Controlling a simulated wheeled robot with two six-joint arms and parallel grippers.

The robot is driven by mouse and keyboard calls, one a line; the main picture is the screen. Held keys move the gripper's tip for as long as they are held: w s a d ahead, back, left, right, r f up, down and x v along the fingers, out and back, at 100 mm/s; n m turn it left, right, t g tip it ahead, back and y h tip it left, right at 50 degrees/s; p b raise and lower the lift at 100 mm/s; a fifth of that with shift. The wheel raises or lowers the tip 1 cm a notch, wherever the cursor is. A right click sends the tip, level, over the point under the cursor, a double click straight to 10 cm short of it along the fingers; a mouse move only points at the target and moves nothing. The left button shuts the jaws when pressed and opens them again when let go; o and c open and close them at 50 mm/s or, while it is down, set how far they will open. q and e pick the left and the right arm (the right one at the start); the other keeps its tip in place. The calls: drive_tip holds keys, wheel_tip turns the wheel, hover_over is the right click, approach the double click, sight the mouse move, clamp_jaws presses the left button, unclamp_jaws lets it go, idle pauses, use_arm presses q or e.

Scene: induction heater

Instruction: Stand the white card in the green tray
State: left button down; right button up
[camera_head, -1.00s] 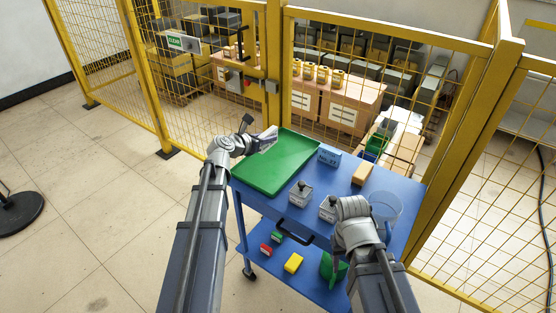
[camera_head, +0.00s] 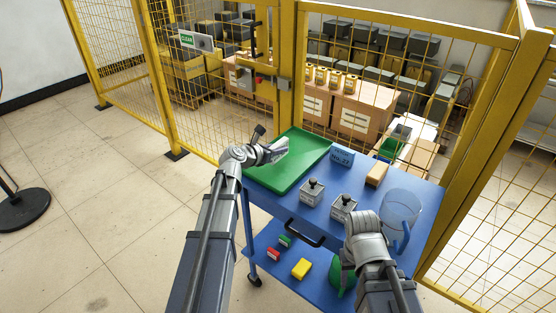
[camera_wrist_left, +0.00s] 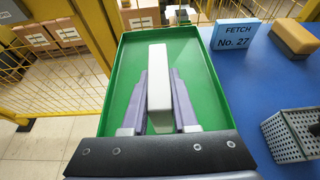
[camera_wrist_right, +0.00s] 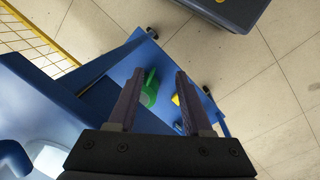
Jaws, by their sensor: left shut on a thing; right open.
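The white card (camera_wrist_left: 158,60) is upright between the fingers of my left gripper (camera_wrist_left: 159,85), which is shut on it. In the left wrist view both are over the green tray (camera_wrist_left: 212,105). The card's lower edge is hard to see, so I cannot tell whether it touches the tray floor. In the head view my left gripper (camera_head: 272,152) is at the left side of the green tray (camera_head: 312,160). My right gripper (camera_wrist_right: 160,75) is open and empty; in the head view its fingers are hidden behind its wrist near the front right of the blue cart.
A blue sign reading FETCH No. 27 (camera_head: 342,158), a tan block (camera_head: 377,174), two grey metal boxes (camera_head: 312,193) and a clear tub (camera_head: 402,208) stand on the cart right of the tray. Yellow fence (camera_head: 420,90) runs behind the cart. Small coloured blocks lie on the lower shelf.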

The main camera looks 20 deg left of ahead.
sight(278, 157)
use_arm(q)
drive_tip(key=shift+f+b, duration=1.45)
drive_tip(key=shift+f, duration=0.3)
drive_tip(key=shift+f, duration=0.15)
drive_tip(key=c, duration=0.7)
unclamp_jaws()
drive_tip(key=shift+s+a+r, duration=0.1)
drive_tip(key=shift+s+r, duration=0.15)
drive_tip(key=shift+r, duration=0.1)
drive_tip(key=p+v, duration=0.4)
drive_tip(key=v, duration=0.7)
drive_tip(key=shift+s+a+r+p, duration=0.1)
drive_tip(key=shift+s+p, duration=0.05)
drive_tip(key=shift+p, duration=0.2)
